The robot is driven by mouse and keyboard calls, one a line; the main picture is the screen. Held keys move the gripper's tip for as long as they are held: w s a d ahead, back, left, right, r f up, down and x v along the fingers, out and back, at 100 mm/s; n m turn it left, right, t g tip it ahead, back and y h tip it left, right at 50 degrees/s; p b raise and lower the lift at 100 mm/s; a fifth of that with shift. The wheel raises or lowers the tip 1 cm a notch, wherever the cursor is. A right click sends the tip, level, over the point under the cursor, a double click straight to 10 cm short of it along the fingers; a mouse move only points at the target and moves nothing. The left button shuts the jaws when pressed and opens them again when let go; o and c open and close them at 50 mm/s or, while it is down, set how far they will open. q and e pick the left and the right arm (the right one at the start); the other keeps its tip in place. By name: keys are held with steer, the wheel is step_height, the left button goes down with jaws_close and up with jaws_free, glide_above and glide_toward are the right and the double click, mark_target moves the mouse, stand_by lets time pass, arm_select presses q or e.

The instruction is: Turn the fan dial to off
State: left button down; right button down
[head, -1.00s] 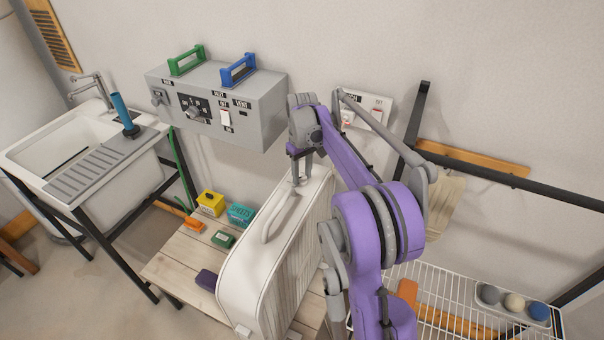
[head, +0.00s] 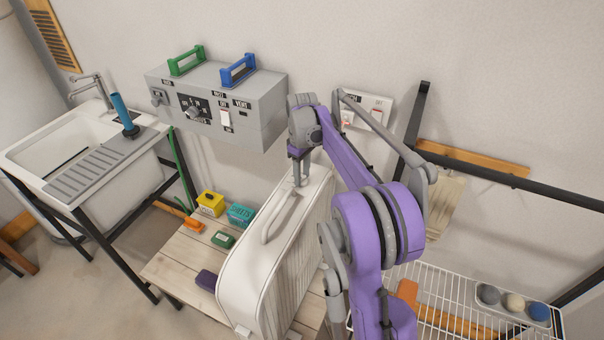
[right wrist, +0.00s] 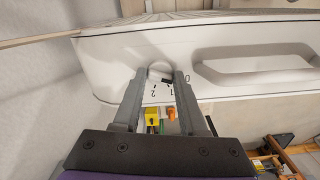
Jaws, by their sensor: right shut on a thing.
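The fan is a white upright unit (head: 232,284) with ribbed sides and a loop handle on its top, standing on the wooden table. Its dial (right wrist: 160,71) is a small pale knob on the top panel, with a dark mark and the labels 0, 1 and 2 around it. My right gripper (head: 301,182) reaches down to the far end of the fan's top. In the right wrist view its two fingers (right wrist: 160,76) are shut on the dial, one on each side. The fingers hide part of the dial, so its exact setting is hard to tell. My left gripper is not in view.
A grey control box (head: 262,122) with switches and green and blue handles hangs on the wall. A wall switch plate (head: 377,104) is behind my arm. Small coloured boxes (head: 210,203) lie on the table. A sink (head: 40,145) stands left, a wire rack (head: 440,300) right.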

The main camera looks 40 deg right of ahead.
steer(key=shift+c, duration=2.2)
jaws_free()
step_height(320, 180, up, 11)
steer(key=shift+p, duration=0.4)
steer(key=shift+f, duration=0.1)
